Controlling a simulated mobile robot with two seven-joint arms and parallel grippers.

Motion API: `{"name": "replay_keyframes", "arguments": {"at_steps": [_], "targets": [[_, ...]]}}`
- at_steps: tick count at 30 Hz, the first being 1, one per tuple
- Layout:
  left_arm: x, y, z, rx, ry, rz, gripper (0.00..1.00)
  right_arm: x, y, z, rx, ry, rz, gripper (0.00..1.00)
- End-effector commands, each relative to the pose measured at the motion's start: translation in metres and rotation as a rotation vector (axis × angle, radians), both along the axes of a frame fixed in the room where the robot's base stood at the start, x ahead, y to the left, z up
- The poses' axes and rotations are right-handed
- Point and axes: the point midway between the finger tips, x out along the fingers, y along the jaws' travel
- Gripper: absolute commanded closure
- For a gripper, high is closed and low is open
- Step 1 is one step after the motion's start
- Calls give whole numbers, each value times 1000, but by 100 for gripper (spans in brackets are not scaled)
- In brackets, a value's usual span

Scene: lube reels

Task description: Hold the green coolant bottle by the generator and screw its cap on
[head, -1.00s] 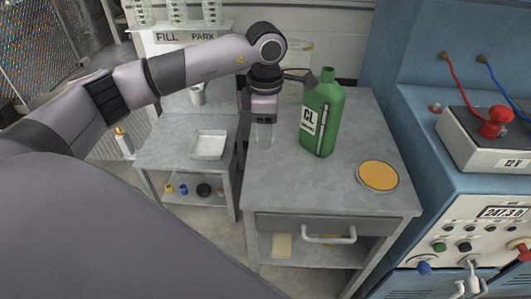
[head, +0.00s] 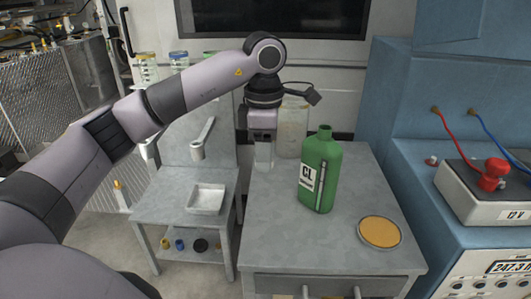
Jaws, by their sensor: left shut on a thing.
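The green coolant bottle (head: 320,174) stands upright on the grey table, with its white CL label facing forward. No cap shows on its neck. My left gripper (head: 264,157) points down, to the left of the bottle and apart from it in the picture. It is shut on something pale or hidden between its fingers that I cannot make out. The generator (head: 478,225) is the blue cabinet at the right, with gauges. My right gripper is not in view.
A round dish with a yellow-orange pad (head: 380,231) lies at the table's (head: 290,235) right front. A clear jar (head: 292,128) is behind my gripper. A lower bench at the left bears a white tray (head: 206,198), with several small coloured caps on its shelf.

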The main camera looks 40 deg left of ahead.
Motion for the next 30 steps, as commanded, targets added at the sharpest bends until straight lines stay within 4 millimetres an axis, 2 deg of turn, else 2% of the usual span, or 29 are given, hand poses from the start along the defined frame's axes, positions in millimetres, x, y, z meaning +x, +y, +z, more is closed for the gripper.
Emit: {"name": "replay_keyframes", "arguments": {"at_steps": [5, 8, 24, 30], "targets": [[-3, -7, -10, 9, -1, -165, 88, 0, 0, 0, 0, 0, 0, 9], [-6, -15, -21, 16, -2, -357, 88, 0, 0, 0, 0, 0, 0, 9], [-40, -65, -86, 21, 7, -1585, 88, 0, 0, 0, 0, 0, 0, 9], [-54, -78, -102, 8, 4, -1934, 88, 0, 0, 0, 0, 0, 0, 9]]}}
